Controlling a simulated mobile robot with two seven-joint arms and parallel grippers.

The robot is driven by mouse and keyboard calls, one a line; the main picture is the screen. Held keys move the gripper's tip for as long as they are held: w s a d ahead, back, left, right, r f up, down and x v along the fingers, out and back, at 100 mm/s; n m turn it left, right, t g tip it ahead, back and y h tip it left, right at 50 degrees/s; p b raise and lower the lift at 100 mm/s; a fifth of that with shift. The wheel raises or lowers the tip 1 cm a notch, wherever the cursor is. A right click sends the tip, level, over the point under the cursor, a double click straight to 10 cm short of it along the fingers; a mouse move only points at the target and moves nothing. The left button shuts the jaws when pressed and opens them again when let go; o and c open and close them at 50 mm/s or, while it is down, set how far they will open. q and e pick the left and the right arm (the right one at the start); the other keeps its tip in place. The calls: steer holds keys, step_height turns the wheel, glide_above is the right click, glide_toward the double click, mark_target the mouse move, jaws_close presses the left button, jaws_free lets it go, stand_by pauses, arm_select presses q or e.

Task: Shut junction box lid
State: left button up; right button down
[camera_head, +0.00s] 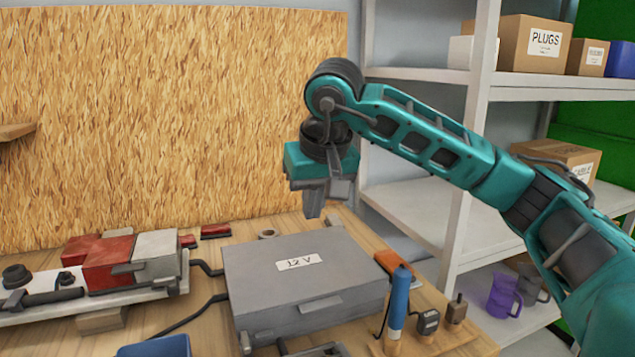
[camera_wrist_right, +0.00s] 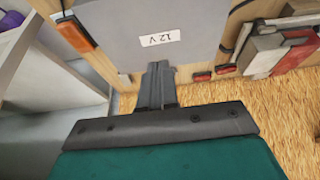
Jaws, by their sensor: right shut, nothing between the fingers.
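The grey junction box (camera_head: 310,322) stands on the wooden workbench in the head view. Its grey lid (camera_head: 345,268), with a "12 V" label (camera_head: 300,262), lies down over the box and looks flat; I cannot tell whether a small gap is left at its front edge. The lid also shows in the right wrist view (camera_wrist_right: 190,20). My right gripper (camera_head: 313,212) points down, shut and empty, above the back edge of the lid and apart from it. Its closed fingers show in the right wrist view (camera_wrist_right: 157,75). My left gripper is not in view.
Left of the box are red and grey blocks (camera_head: 100,258) on a rail, with black cables running to the box. A blue-handled tool (camera_head: 398,300) and an orange piece (camera_head: 394,262) stand close on its right. A chipboard panel (camera_head: 170,120) rises behind; grey shelves (camera_head: 440,205) stand right.

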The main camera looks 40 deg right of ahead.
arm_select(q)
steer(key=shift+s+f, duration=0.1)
arm_select(e)
steer(key=shift+s+a+f, duration=0.1)
steer(key=shift+s+f, duration=0.05)
steer(key=shift+f, duration=1.3)
steer(key=shift+s+f, duration=0.15)
steer(key=shift+f, duration=1.25)
